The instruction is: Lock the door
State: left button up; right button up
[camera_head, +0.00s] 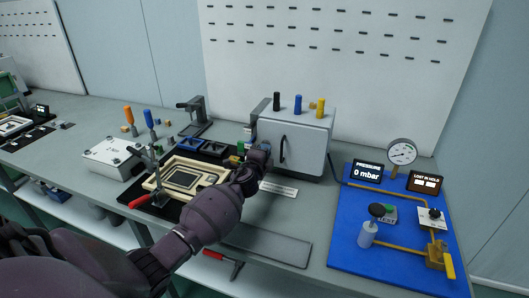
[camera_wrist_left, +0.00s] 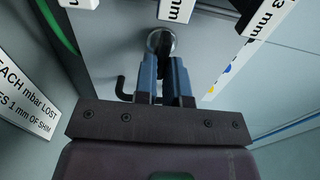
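The white-grey cabinet door (camera_head: 303,150) stands on the bench and looks shut, with a black bar handle (camera_head: 283,150) on its left part. My left gripper (camera_head: 262,150) is at the door's left edge, and the arm hides part of the cabinet's left side. In the left wrist view, a round metal lock boss (camera_wrist_left: 161,42) lies just beyond the blue fingertips of my left gripper (camera_wrist_left: 165,62). A dark bar runs from it between the close-set fingers; whether they press on it is unclear. The black handle (camera_wrist_left: 122,88) shows beside them. My right gripper is out of view.
Black, blue and yellow knobs (camera_head: 298,104) stand on the cabinet. A blue board (camera_head: 345,243) with a pressure display and gauge lies to the right. A tan frame fixture (camera_head: 160,190) lies to the left. A grey plate (camera_head: 265,243) lies in front.

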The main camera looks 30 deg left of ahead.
pick_arm(q)
jog(key=o, duration=0.4)
jog(key=p+v, duration=0.1)
jog(key=v, duration=0.9)
jog(key=shift+s, duration=0.4)
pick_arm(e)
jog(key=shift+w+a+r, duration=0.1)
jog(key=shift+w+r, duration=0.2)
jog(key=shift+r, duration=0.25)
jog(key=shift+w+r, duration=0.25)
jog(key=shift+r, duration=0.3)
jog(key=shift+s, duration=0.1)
